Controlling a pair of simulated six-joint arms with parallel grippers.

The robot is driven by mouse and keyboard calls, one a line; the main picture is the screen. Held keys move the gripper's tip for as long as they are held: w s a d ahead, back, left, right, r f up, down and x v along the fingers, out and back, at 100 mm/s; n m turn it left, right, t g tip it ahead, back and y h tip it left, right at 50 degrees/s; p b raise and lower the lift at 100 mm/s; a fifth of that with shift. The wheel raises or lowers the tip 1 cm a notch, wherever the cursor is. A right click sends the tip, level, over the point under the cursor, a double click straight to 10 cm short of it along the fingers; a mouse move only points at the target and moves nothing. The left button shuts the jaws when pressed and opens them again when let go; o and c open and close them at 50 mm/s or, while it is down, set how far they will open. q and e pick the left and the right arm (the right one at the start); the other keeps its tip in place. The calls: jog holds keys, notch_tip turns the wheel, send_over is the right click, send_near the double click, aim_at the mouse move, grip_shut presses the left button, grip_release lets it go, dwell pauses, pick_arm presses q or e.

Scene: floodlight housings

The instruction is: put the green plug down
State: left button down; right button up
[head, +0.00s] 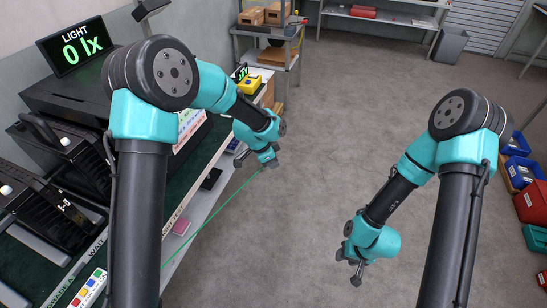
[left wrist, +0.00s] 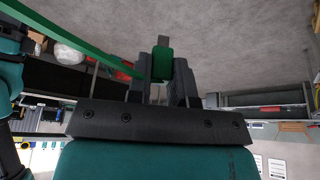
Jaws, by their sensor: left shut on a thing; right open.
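The green plug (left wrist: 162,62) sits between the fingers of my left gripper (left wrist: 162,80) in the left wrist view, and the jaws are shut on it. Its green cable (left wrist: 75,42) runs off to the upper left there. In the head view my left gripper (head: 257,163) is in the air just past the bench's front edge. The plug is too small to make out there, but the green cable (head: 215,214) stretches from the gripper down to the lower left. My right gripper (head: 357,272) is open and empty over the floor at the right.
The bench (head: 196,207) on the left carries black floodlight housings (head: 57,142), a light display (head: 75,46) reading 0 lx and a yellow device (head: 249,84). Blue and red bins (head: 531,205) stand at the right edge. The grey floor between is clear.

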pick_arm(q)
jog(key=shift+s+a+f+m+g, duration=0.25)
jog(key=shift+f+m, duration=0.3)
jog(key=shift+m, duration=0.15)
jog(key=shift+s+a+f+m+g, duration=0.15)
jog(key=shift+f+m+g, duration=0.1)
jog(key=shift+f+m, duration=0.4)
jog(key=shift+r, duration=0.1)
jog(key=shift+w+a, duration=0.1)
jog(key=w+a+r+n+t+y, duration=0.1)
jog(key=w+a+n+t, duration=0.1)
jog(key=w+a+n, duration=0.2)
jog(key=w+a+r+n+t+y, duration=0.1)
jog(key=w+a+n+y, duration=0.1)
jog(key=a+n, duration=0.7)
jog(key=shift+w+a+r+n+t, duration=0.35)
jog(key=shift+w+a, duration=0.5)
jog(key=shift+a, duration=0.7)
